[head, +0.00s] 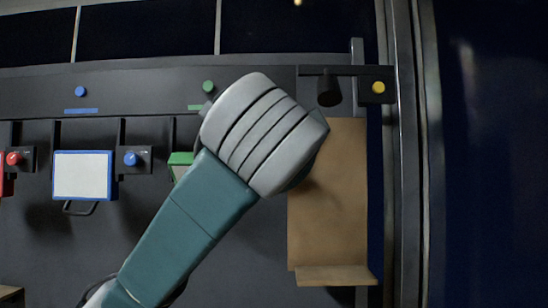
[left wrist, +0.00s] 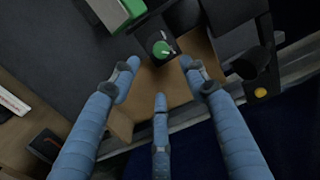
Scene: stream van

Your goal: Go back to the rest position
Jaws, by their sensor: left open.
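My left arm comes in from the lower left in the head view and reaches up across the picture. Its gripper is hidden behind the thick grey arm link there. In the left wrist view my left gripper (left wrist: 160,76) shows three blue fingers spread apart with nothing between them. The fingertips are in front of a tan panel (left wrist: 150,82), just below a green knob (left wrist: 162,50) on a dark bracket. I cannot tell if any finger touches the panel. My right gripper is in neither view.
A white panel with a blue frame (head: 83,175) hangs beside a blue knob (head: 131,158). A red knob (head: 14,158) is at far left. A green-edged box (head: 180,159) is partly behind my arm. The tan panel (head: 330,220) hangs right, below a yellow knob (head: 378,87).

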